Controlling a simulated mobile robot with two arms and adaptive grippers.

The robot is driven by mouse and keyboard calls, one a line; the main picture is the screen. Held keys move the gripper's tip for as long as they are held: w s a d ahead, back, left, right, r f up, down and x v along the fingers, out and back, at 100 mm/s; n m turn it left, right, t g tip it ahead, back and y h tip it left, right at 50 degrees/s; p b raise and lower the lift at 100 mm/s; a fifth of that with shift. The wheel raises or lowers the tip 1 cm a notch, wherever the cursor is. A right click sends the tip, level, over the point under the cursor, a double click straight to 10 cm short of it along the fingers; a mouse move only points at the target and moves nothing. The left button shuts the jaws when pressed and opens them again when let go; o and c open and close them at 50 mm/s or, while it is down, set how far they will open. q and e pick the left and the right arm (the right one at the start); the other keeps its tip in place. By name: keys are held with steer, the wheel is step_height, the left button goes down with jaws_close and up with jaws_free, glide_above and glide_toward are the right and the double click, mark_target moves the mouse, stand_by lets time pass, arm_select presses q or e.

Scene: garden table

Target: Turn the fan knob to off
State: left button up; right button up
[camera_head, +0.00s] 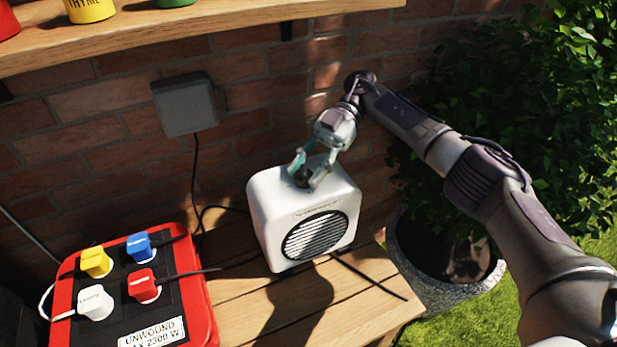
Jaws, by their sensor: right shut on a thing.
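A white fan (265,215) with a dark round grille stands on the wooden table, close to the brick wall. A small dark knob (300,179) sits on its top face. My right gripper (305,177) reaches down from above, with its two fingers on either side of the knob and shut on it. The fingers partly hide the knob, and I cannot tell which setting it points to. My left gripper is not in view.
A red power reel (206,300) with yellow, blue, red and white plugs lies at the left. A grey wall box (186,105) with a cable is behind. A wooden shelf (230,28) overhangs the back. A planter (440,275) stands right of the table.

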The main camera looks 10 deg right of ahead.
mark_target(307, 171)
steer(key=shift+f+n+g+h+b, duration=0.1)
steer(key=shift+n+g+h+b, duration=0.3)
steer(key=shift+n+g, duration=0.1)
steer(key=o, duration=1.1)
steer(key=shift+o, duration=0.2)
step_height(307, 171, up, 10)
